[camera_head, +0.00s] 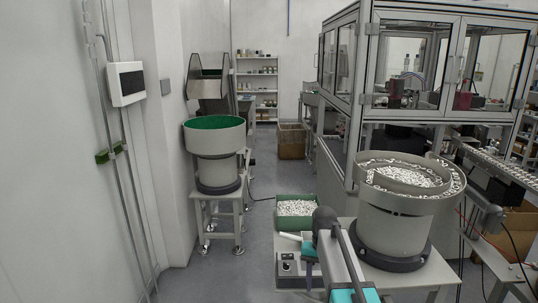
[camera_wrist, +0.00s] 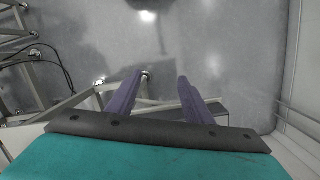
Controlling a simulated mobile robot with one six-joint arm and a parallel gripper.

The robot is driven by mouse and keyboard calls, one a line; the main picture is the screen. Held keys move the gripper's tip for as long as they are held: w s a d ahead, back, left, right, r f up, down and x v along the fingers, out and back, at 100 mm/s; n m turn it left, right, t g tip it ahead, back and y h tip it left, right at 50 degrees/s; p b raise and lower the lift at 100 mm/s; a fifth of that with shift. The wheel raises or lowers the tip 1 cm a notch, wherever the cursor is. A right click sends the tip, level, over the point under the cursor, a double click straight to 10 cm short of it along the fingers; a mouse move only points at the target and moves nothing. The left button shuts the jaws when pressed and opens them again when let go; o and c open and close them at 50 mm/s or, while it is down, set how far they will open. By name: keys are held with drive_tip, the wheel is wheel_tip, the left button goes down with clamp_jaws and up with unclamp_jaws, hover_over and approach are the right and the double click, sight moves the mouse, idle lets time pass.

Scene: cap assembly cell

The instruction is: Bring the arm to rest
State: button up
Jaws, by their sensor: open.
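My gripper (camera_wrist: 160,76) shows in the wrist view with its two purple fingers apart and nothing between them. Grey floor lies beyond the fingertips, and the fingers touch nothing that I can see. In the head view my arm (camera_head: 340,250) rises from the bottom edge, bent, in front of the near bowl feeder.
A bowl feeder (camera_head: 395,220) full of white parts stands close right of my arm. A green bin (camera_head: 296,207) of white parts is just behind it. An empty green-lined bowl feeder (camera_head: 214,150) stands left. A glazed machine cell (camera_head: 420,65) is right. The left-centre floor is clear.

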drive_tip(key=s+f+g, duration=0.2)
drive_tip(key=s+f, duration=0.6)
drive_tip(key=f, duration=0.3)
drive_tip(key=s+f+g, duration=0.2)
drive_tip(key=s+f, duration=0.7)
drive_tip(key=f, duration=0.3)
drive_tip(key=s+f+n, duration=0.2)
drive_tip(key=s+f, duration=0.5)
drive_tip(key=s, duration=0.4)
drive_tip(key=s+f+n, duration=0.2)
drive_tip(key=s+f, duration=0.5)
drive_tip(key=s, duration=0.4)
drive_tip(key=shift+s+f, duration=0.4)
idle(3.1)
